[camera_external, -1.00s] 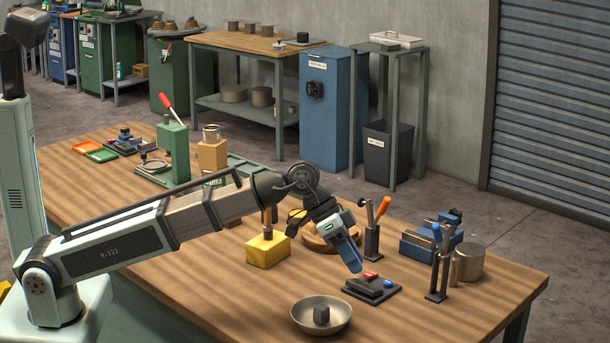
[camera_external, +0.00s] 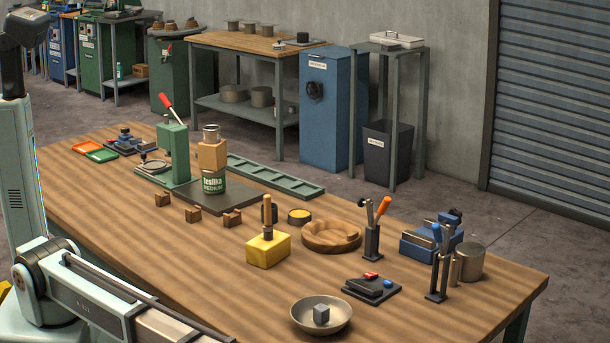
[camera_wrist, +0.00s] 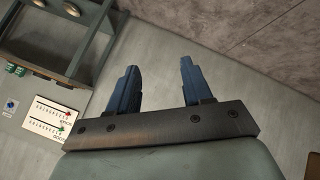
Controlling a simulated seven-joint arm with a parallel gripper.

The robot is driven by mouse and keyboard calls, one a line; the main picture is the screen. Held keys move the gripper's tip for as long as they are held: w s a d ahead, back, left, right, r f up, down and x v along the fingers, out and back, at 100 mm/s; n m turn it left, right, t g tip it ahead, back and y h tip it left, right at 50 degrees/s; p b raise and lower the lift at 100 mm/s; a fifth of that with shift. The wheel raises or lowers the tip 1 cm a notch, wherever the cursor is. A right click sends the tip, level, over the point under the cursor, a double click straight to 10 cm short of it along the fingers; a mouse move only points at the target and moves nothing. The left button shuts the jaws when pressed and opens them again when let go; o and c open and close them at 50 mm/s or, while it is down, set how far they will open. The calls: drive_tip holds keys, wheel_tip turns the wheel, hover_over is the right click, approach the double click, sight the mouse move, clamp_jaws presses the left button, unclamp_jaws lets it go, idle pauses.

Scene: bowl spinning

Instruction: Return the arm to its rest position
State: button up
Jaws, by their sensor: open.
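My gripper (camera_wrist: 155,90) shows in the wrist view with its two blue fingers apart and nothing between them. Behind the fingers is bare grey floor or wall. In the external view my arm runs off the bottom edge at lower left, so the gripper is out of that frame. The workbench (camera_external: 215,285) stands clear of the visible part of the arm, except along its near left edge. A metal bowl (camera_external: 300,323) with a small grey cube (camera_external: 321,314) in it sits at the front right of the bench.
The left front of the bench is bare.

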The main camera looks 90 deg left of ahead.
drive_tip(key=s+d+f+m+g, duration=0.1)
drive_tip(key=s+d+f, duration=0.5)
drive_tip(key=s+f, duration=0.35)
drive_tip(key=s+d+f, duration=0.7)
drive_tip(key=s+f, duration=0.2)
drive_tip(key=f, duration=0.1)
drive_tip(key=s+a+f+g, duration=0.1)
drive_tip(key=s+a+f, duration=0.1)
drive_tip(key=s+f, duration=0.9)
drive_tip(key=w+a+f+n+g+y, duration=0.15)
drive_tip(key=a+f, duration=0.25)
drive_tip(key=a, duration=0.8)
drive_tip(key=w+a+f+y, duration=0.1)
drive_tip(key=a+f+y, duration=0.2)
drive_tip(key=a, duration=1)
drive_tip(key=w+a+f+g+y, duration=0.15)
drive_tip(key=a+f, duration=0.25)
drive_tip(key=a, duration=0.8)
drive_tip(key=s+a+r+n+g, duration=0.1)
drive_tip(key=s+a+g, duration=0.2)
drive_tip(key=s+a, duration=0.7)
drive_tip(key=s+a+n+g+y, duration=0.1)
drive_tip(key=s+a+n+g, duration=0.1)
drive_tip(key=s+a, duration=0.7)
drive_tip(key=a+g, duration=0.1)
drive_tip(key=a, duration=0.5)
drive_tip(key=shift+s+a+r+y, duration=0.3)
drive_tip(key=shift+s+a+r, duration=0.05)
drive_tip(key=shift+s+r, duration=0.05)
